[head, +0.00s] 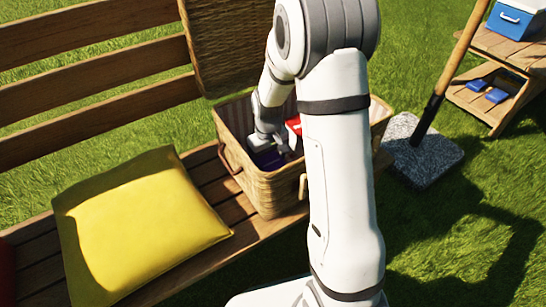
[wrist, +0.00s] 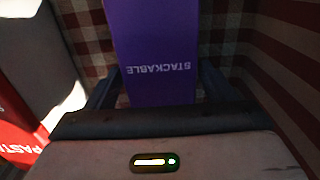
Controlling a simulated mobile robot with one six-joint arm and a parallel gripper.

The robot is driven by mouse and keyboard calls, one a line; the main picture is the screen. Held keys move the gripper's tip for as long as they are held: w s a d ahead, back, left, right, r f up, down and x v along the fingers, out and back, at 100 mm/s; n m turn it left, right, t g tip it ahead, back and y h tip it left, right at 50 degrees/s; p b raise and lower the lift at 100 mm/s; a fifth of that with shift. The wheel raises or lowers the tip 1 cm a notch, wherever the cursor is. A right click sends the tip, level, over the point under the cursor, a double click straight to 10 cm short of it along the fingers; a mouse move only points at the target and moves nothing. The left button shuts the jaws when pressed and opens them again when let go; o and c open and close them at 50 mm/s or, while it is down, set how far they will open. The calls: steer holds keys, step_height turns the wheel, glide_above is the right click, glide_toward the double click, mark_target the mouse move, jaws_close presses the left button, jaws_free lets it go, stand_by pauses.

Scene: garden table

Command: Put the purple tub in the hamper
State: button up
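The purple tub (wrist: 155,50), with "STACKABLE" printed on it upside down in the wrist view, is inside the hamper. In the head view only a dark purple patch (head: 268,159) of it shows. The hamper (head: 268,190) is a wicker basket with its lid raised, standing on the bench. My gripper (wrist: 160,85) is down inside the hamper, with one finger on each side of the tub. The fingertips appear to touch its sides, so the gripper looks shut on it. Whether the tub rests on the hamper's floor is hidden.
A red and white item (wrist: 20,130), its print partly cut off, is in the hamper beside my gripper. A yellow cushion (head: 138,222) lies left of the hamper. A pole in a stone base (head: 424,160) stands right.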

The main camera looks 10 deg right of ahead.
mark_target(269, 159)
steer(key=shift+o, duration=0.8)
step_height(269, 159, up, 11)
steer(key=p, duration=0.5)
steer(key=s+r+m, duration=0.1)
steer(key=s+r, duration=0.2)
steer(key=s, duration=0.4)
steer(key=s+d+r+m, duration=0.1)
steer(key=s+r, duration=0.2)
steer(key=s, duration=0.4)
steer(key=s+r+m+t, duration=0.1)
steer(key=s+r, duration=0.2)
steer(key=s, duration=0.3)
steer(key=shift+s+d+r+m, duration=0.2)
steer(key=shift+s+r+m, duration=0.1)
steer(key=shift+s, duration=0.1)
